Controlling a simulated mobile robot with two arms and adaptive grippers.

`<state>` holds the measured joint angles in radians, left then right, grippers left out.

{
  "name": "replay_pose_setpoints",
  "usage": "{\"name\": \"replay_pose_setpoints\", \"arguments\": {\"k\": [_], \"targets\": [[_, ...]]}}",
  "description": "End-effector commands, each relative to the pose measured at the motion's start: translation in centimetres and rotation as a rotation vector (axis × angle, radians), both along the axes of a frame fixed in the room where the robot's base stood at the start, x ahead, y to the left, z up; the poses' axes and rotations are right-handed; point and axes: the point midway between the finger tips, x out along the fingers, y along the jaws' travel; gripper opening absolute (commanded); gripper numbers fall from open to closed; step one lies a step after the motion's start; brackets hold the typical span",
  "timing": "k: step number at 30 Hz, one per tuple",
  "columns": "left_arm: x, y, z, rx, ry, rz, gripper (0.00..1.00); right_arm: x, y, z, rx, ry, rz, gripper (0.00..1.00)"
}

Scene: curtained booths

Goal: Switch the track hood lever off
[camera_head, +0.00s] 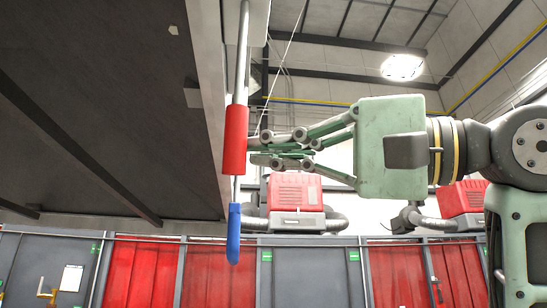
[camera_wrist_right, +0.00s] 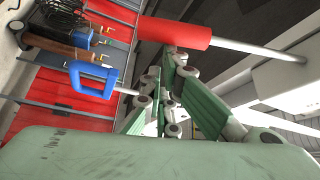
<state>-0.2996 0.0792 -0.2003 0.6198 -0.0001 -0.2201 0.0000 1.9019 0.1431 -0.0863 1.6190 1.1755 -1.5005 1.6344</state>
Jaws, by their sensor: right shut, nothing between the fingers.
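The track hood lever shows in the head view as a hanging metal rod with a red sleeve (camera_head: 235,140) and a blue handle (camera_head: 234,235) at its lower end. In the right wrist view the red sleeve (camera_wrist_right: 172,32) lies across the top and the blue handle (camera_wrist_right: 92,78) is a loop at the left. My right gripper (camera_head: 262,148) comes in from the right, level with the sleeve's lower half, its fingers shut and empty. The fingertips are beside the red sleeve; I cannot tell whether they touch it. My left gripper is not in view.
A large dark hood panel (camera_head: 100,110) fills the upper left. Red extraction units (camera_head: 296,192) hang behind my gripper. Red curtains (camera_head: 210,273) and grey doors line the back wall. A cart with tools (camera_wrist_right: 60,35) shows at the wrist view's upper left.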

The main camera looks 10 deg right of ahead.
Motion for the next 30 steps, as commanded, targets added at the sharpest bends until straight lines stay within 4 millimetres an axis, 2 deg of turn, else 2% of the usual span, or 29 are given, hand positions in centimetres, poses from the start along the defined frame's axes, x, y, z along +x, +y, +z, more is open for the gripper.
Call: {"name": "replay_pose_setpoints", "arguments": {"k": [8, 18, 24, 30], "targets": [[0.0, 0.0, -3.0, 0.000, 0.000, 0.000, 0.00, -2.3, 0.0, -1.5, -0.002, -0.003, -0.001, 0.00], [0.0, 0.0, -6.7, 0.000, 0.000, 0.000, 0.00, -7.0, 0.0, -2.4, -0.003, -0.004, 0.000, 0.00], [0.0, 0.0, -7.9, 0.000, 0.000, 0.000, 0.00, -9.2, 0.0, -2.2, -0.002, -0.003, 0.000, 0.00], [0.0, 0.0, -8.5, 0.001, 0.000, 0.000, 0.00, -10.6, 0.1, -1.9, -0.001, -0.002, 0.001, 0.00]]}}
